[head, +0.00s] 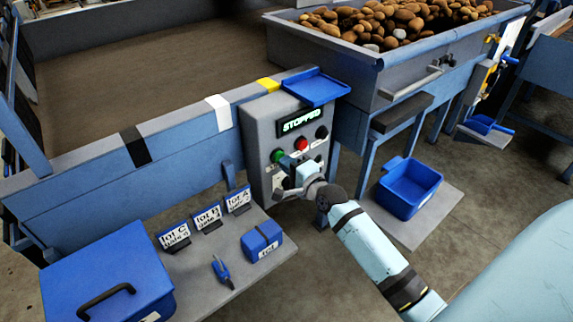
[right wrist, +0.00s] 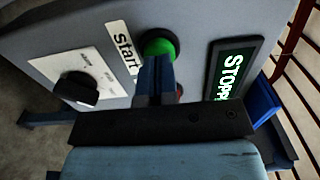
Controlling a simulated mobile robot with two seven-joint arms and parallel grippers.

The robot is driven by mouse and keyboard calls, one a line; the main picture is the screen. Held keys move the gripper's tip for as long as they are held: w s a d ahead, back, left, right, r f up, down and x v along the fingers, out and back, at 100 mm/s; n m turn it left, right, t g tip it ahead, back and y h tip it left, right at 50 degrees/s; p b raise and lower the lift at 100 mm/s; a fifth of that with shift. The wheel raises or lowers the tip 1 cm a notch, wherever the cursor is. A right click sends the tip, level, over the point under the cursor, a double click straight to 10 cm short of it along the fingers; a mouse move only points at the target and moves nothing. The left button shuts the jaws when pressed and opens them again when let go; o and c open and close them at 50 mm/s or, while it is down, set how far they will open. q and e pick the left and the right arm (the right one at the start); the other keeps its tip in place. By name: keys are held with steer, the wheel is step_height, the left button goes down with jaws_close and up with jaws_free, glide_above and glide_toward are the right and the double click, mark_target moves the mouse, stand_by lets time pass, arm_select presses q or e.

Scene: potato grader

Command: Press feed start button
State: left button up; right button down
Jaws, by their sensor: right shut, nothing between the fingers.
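The green feed start button (head: 277,156) is on the front of the grey control box (head: 257,128), left of a red button (head: 301,144). The box's display (head: 300,121) reads STOPPED. My right gripper (head: 303,178) is shut and empty just in front of the panel, below the buttons. In the right wrist view the green button (right wrist: 160,45) sits beside the Start label (right wrist: 124,47), and the shut fingers (right wrist: 155,75) overlap its lower edge. I cannot tell whether they touch it. My left gripper is not in view.
A black knob (right wrist: 75,90) is on the panel near the button. A blue tray (head: 317,87) sits on top of the box. A shelf below holds lot cards (head: 206,217), a blue box (head: 262,242) and a large blue case (head: 108,284). A blue bin (head: 408,189) stands right.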

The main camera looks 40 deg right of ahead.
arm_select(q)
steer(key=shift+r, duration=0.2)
arm_select(e)
steer(key=shift+w, duration=0.3)
